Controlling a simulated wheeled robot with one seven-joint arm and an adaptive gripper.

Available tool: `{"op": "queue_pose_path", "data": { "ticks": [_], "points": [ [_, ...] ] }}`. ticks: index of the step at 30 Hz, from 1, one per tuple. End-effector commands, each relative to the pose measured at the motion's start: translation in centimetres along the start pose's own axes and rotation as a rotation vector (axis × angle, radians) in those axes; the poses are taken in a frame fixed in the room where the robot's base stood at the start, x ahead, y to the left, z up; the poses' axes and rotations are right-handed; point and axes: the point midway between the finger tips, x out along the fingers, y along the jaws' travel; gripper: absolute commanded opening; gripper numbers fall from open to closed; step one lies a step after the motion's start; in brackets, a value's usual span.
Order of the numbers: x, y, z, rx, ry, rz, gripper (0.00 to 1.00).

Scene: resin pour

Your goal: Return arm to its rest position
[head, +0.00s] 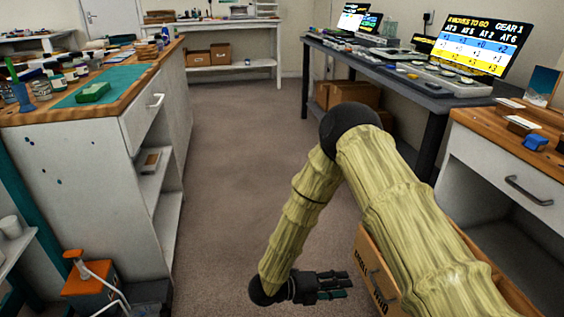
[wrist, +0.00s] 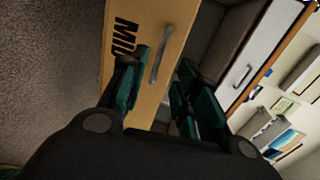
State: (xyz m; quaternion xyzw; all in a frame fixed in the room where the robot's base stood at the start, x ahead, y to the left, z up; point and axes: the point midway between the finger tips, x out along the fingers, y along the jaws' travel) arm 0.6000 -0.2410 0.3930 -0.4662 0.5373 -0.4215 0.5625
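My arm reaches down across the head view, bent at a black elbow. My gripper (head: 345,284) is low over the floor, to the left of a wooden drawer (head: 363,246) marked with dark lettering. In the wrist view, my gripper (wrist: 162,82) has its two dark green fingers spread apart, with nothing held between them. The drawer front (wrist: 147,92) with "MID" on it and a metal bar handle (wrist: 160,54) lies beyond the fingers. I cannot tell how far the fingertips are from the handle.
The drawer stands out below the right-hand workbench (head: 482,124), beside my arm. A white cabinet with a wooden top (head: 28,116) stands at the left. Carpeted floor (head: 235,130) is clear between them. A dark table (head: 392,76) with screens is at the back right.

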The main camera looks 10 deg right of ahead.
Motion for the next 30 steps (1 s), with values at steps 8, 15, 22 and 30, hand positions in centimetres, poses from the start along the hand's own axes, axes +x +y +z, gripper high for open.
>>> {"op": "queue_pose_path", "data": {
  "ticks": [8,15,22,30],
  "points": [
    [3.0,3.9,0.0,-0.334,-0.234,0.090,0.32],
    [4.5,9.5,-2.0,-0.854,-0.580,0.172,0.32],
    [3.9,14.5,-7.4,-1.382,-0.943,0.202,0.32],
    [2.1,17.8,-17.2,-1.934,-1.396,0.181,0.32]
  ]
}}
